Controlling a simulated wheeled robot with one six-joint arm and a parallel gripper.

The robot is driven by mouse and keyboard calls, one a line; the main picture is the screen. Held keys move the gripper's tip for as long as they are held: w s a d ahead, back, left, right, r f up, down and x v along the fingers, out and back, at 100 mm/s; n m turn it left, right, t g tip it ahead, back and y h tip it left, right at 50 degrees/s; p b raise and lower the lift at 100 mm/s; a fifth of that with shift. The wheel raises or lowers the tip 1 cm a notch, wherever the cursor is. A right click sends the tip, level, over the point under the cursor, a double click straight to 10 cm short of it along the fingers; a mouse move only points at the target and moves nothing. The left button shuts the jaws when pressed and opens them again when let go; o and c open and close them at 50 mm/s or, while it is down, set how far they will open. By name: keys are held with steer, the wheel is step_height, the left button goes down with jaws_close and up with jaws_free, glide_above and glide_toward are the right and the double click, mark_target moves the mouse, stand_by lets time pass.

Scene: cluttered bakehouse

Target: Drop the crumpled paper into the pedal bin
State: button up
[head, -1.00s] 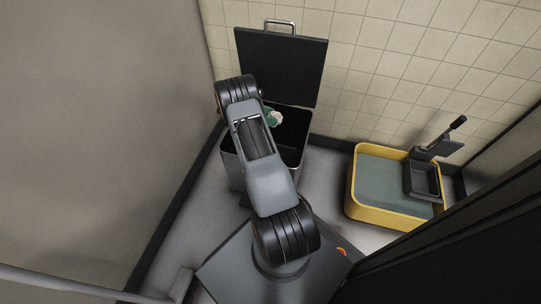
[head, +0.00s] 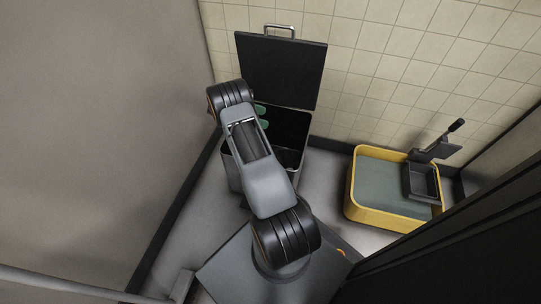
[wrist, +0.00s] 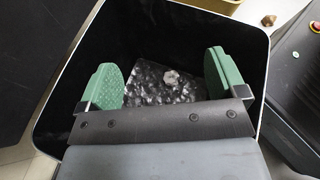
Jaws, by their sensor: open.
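The pedal bin (head: 232,172) stands against the tiled wall with its dark lid (head: 281,72) raised. In the wrist view its pale rim (wrist: 60,105) frames the dark inside. My gripper (head: 262,117) is over the bin's opening, partly hidden behind my arm. In the wrist view its two green fingers (wrist: 162,80) are wide apart with nothing held between them.
A yellow-rimmed tub (head: 368,211) with a grey-green inside stands on the floor to the right. A dark pan with a handle (head: 422,183) rests on it. A plain wall is close on the left. A dark upright panel (head: 480,230) fills the lower right.

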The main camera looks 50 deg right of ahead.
steer(key=p+v, duration=0.2)
steer(key=v, duration=0.8)
stand_by(0.3)
